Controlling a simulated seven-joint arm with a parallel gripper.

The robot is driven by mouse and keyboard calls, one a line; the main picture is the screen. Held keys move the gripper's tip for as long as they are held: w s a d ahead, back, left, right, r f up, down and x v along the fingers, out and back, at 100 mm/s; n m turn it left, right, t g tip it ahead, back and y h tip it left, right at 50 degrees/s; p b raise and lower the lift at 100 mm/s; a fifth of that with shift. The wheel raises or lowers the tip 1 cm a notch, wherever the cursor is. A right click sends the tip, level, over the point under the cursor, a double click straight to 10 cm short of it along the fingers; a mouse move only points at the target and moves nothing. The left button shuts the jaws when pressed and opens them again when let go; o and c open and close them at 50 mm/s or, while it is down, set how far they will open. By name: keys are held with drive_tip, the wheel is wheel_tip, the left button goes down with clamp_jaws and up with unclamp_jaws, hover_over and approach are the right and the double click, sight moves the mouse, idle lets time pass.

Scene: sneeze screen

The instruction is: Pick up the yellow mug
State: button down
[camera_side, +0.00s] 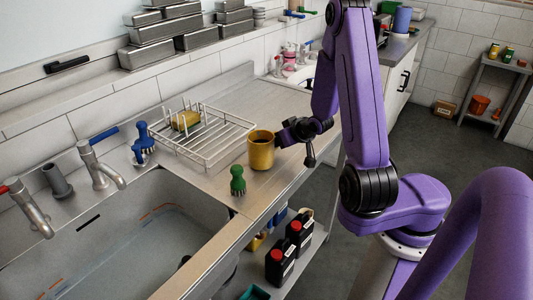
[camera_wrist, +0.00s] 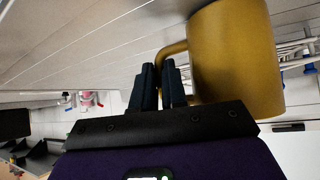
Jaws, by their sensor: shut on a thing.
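The yellow mug (camera_side: 261,153) is upright at the front edge of the steel counter, right of the wire dish rack. I cannot tell whether its base touches the counter. My gripper (camera_side: 283,138) reaches it from the right, on its handle side. In the wrist view the mug (camera_wrist: 236,60) fills the upper right, and its handle (camera_wrist: 172,50) runs to my gripper (camera_wrist: 161,72). The two dark fingers are close together and shut on the handle; their tips partly hide it.
A green brush (camera_side: 237,180) stands just in front of the mug. The sink (camera_side: 130,235) is at lower left. Black bottles (camera_side: 285,255) stand on the shelf below. The counter behind the mug is clear.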

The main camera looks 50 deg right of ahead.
drive_tip(key=shift+s+d+r, duration=0.1)
drive_tip(key=shift+s+r, duration=0.05)
drive_tip(key=shift+r, duration=2)
